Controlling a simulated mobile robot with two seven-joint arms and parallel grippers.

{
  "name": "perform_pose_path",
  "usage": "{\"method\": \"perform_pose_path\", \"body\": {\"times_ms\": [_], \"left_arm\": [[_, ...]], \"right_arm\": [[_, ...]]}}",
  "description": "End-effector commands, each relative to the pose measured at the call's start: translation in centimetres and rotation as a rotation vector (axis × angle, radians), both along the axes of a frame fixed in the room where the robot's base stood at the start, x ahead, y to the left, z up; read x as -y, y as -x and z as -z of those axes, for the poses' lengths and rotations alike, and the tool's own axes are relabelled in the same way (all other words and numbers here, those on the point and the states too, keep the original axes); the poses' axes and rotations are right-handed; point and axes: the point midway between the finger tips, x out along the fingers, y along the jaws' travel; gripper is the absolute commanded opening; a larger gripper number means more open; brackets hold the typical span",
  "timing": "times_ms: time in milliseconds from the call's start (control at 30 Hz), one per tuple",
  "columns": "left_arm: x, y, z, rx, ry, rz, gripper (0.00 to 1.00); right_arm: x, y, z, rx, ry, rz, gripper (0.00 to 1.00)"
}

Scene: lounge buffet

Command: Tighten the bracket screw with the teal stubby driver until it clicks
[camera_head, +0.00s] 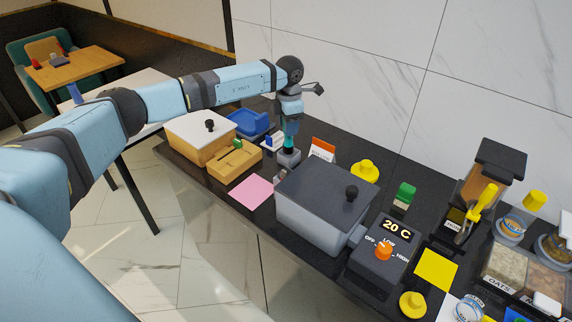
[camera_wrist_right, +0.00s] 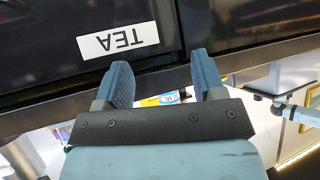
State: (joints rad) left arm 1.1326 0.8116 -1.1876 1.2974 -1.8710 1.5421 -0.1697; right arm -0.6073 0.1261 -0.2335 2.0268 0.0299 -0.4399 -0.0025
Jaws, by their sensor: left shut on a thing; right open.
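My left gripper (camera_head: 289,124) reaches over the back of the counter, pointing down. It is shut on the teal stubby driver (camera_head: 289,143), of which a short teal part shows below the fingers. The driver stands roughly upright over a small grey block (camera_head: 289,159), which may be the bracket. The screw is too small or hidden, and I cannot tell whether the driver's tip touches it. My right gripper (camera_wrist_right: 163,78) shows only in the right wrist view, open and empty, near a dark front with a TEA label (camera_wrist_right: 118,38).
A grey lidded box (camera_head: 318,212) and a heater control (camera_head: 382,255) reading 20 C stand right of the driver. A wooden box with white lid (camera_head: 200,140), a blue tray (camera_head: 250,124) and a wooden block (camera_head: 234,160) are left. A pink note (camera_head: 251,192) lies in front.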

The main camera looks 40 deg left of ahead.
Motion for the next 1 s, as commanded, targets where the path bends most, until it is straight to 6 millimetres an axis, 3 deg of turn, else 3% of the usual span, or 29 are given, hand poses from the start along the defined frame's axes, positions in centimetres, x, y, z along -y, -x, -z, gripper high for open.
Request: {"method": "perform_pose_path", "body": {"times_ms": [33, 100, 567, 600, 700, 1000], "left_arm": [[0.5, 1.1, -1.6, -0.001, -0.001, 0.004, 0.05], [1.3, 2.4, -2.6, -0.001, -0.001, 0.004, 0.05], [6.1, 10.2, -7.7, -0.001, 0.0, 0.003, 0.05], [6.1, 10.3, -6.1, -0.003, -0.001, 0.0, 0.05], [6.1, 10.1, -4.9, -0.001, 0.0, -0.001, 0.05], [6.0, 10.0, -4.2, 0.0, 0.0, 0.0, 0.05]], "right_arm": [[0.0, 0.0, -1.9, 0.0, 0.0, 0.0, 0.63], [0.0, 0.0, -3.0, 0.0, 0.0, 0.0, 0.63], [0.0, 0.0, -7.9, -0.001, 0.001, -0.001, 0.63], [0.0, 0.0, -6.5, -0.002, 0.001, -0.001, 0.63], [0.0, 0.0, -5.4, -0.001, 0.001, -0.001, 0.63], [0.0, 0.0, -4.8, 0.0, 0.001, -0.001, 0.63]]}}
